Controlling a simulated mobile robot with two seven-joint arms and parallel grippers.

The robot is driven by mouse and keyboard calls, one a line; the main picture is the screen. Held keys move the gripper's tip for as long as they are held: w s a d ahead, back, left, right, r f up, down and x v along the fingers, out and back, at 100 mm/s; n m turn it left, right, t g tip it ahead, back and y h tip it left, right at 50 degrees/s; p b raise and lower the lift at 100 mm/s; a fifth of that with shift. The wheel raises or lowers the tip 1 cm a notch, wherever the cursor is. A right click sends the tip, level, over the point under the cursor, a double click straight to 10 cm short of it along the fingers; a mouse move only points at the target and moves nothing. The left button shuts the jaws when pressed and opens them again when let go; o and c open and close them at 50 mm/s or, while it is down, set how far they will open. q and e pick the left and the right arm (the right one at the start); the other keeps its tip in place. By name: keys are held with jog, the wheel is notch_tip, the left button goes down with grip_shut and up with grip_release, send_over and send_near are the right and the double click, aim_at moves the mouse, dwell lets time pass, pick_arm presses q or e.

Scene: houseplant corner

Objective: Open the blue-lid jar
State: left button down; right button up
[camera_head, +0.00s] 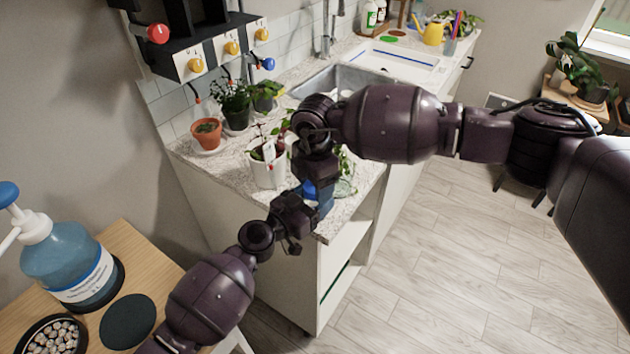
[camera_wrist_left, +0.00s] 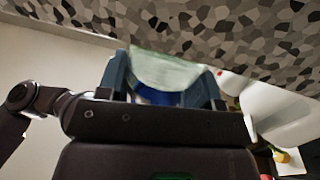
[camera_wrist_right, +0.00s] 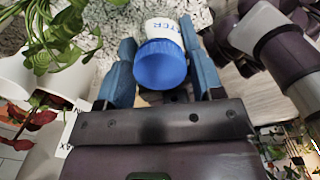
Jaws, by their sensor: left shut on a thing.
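The jar has a blue lid (camera_wrist_right: 160,66) and a white label with blue letters (camera_wrist_right: 162,28) in the right wrist view. In the head view it is mostly hidden by my grippers near the counter's front corner. My left gripper (camera_head: 306,206) is shut on the jar from the side; its fingers (camera_wrist_left: 162,78) flank a pale, translucent surface with blue below it. My right gripper (camera_head: 315,185) is above, with its blue fingers (camera_wrist_right: 162,70) on both sides of the lid. Whether they press on it cannot be told.
A white pot (camera_head: 268,172) with a reddish plant stands close left of the grippers. A terracotta pot (camera_head: 207,136) and dark pots stand behind. The sink (camera_head: 335,82) is farther back. A blue pump bottle (camera_head: 70,262) stands on a wooden table.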

jog(key=c, duration=0.7)
jog(key=n, duration=1)
jog(key=o, duration=1)
jog(key=shift+r, duration=0.1)
